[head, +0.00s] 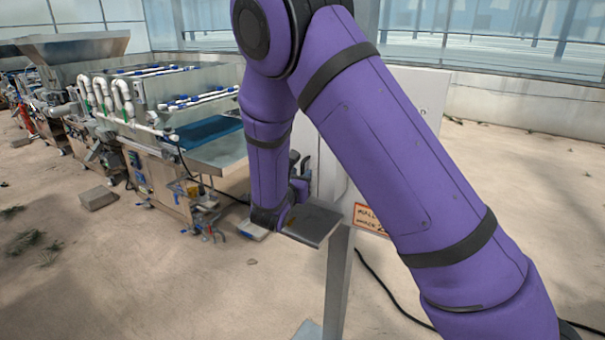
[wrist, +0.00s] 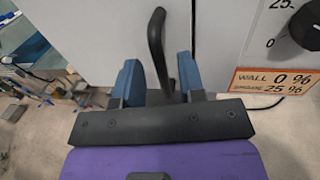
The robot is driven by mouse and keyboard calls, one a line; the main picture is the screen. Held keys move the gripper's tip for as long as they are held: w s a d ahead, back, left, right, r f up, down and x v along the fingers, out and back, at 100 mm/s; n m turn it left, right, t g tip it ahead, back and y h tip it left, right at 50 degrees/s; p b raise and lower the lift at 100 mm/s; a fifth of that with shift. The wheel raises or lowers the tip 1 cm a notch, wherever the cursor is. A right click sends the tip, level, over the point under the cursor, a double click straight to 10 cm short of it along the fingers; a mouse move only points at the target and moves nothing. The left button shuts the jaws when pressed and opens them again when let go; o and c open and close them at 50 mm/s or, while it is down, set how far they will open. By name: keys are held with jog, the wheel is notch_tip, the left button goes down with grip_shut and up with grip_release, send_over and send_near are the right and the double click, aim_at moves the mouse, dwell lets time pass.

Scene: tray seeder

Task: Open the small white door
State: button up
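The small white door (wrist: 95,35) fills the upper left of the wrist view, with a vertical seam on its right side. A curved black handle (wrist: 156,42) stands out from it. My gripper (wrist: 160,78) is open, its two blue fingers on either side of the handle's lower part. The handle lies between them, closer to the right finger; I cannot tell whether it touches. In the head view my purple arm covers much of the white cabinet (head: 425,95), and the handle and fingertips cannot be made out.
Right of the seam are a black knob (wrist: 306,27) and an orange-edged label (wrist: 273,81). A grey post (head: 338,285) supports the cabinet. A seeder machine (head: 150,110) stands at the left. A black cable (head: 390,295) lies on the bare floor.

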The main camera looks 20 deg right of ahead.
jog(key=shift+x, duration=1.15)
grip_shut()
jog(key=shift+a, duration=0.1)
